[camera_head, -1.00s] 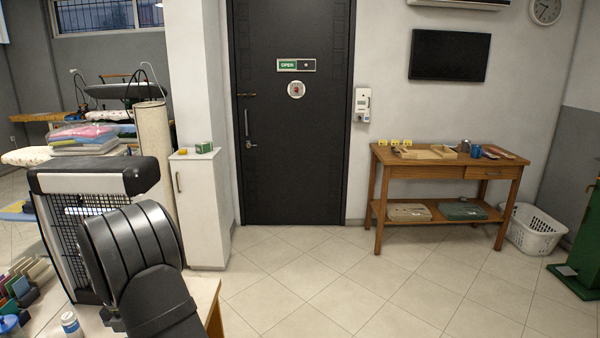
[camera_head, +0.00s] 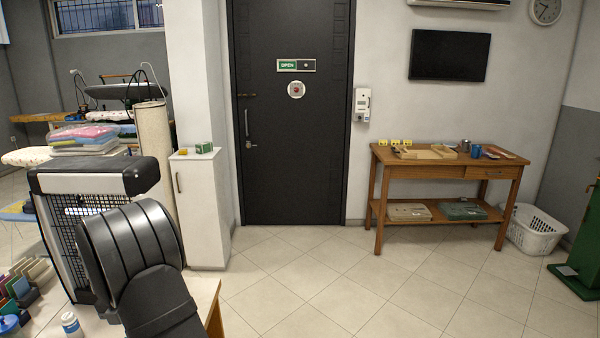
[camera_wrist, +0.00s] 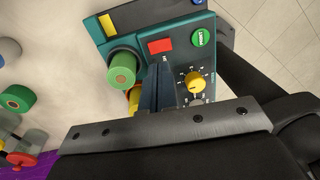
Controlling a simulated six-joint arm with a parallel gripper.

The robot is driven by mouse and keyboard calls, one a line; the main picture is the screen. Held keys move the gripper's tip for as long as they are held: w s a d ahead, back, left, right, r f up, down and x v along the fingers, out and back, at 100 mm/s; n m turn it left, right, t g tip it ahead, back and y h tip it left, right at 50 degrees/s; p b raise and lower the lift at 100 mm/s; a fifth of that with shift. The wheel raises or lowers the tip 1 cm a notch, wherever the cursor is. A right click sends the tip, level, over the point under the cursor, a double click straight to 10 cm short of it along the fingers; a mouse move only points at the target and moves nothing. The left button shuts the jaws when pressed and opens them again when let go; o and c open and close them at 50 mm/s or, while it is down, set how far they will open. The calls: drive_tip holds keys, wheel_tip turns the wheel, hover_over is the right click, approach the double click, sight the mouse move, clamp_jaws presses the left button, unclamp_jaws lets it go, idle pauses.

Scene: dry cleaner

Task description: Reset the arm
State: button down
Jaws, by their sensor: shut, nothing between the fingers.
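My gripper (camera_wrist: 160,88) shows in the wrist view, its dark narrow fingers together and nothing between them. The fingers point at a teal and grey control panel (camera_wrist: 135,35), over its lower middle part. The panel carries a red rectangular button (camera_wrist: 160,46), a green round button (camera_wrist: 201,37) and a yellow knob (camera_wrist: 195,82) with a scale. A green cylinder (camera_wrist: 121,72) stands left of the fingertips. I cannot tell whether the fingertips touch the panel. In the head view my arm is at the lower left and the gripper is hidden.
In the wrist view a green round piece (camera_wrist: 17,98) and a grey one (camera_wrist: 9,50) lie at the left. In the head view a wooden table (camera_head: 440,172) stands right of a dark door (camera_head: 291,120), with a white basket (camera_head: 536,230) beside it. The middle floor is clear.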

drive_tip(key=shift+d+f, duration=0.65)
drive_tip(key=shift+d, duration=0.15)
wheel_tip(320, 180, up, 9)
drive_tip(key=a, duration=0.1)
drive_tip(key=shift+r, duration=0.1)
drive_tip(key=c, duration=1.3)
unclamp_jaws()
drive_tip(key=f+m, duration=0.5)
drive_tip(key=m, duration=0.1)
drive_tip(key=f+m+y, duration=0.1)
drive_tip(key=f+m, duration=0.3)
drive_tip(key=m, duration=0.2)
drive_tip(key=f+m, duration=0.5)
drive_tip(key=m, duration=0.1)
drive_tip(key=shift+a+f, duration=0.2)
drive_tip(key=shift+f, duration=0.15)
drive_tip(key=shift+c, duration=0.5)
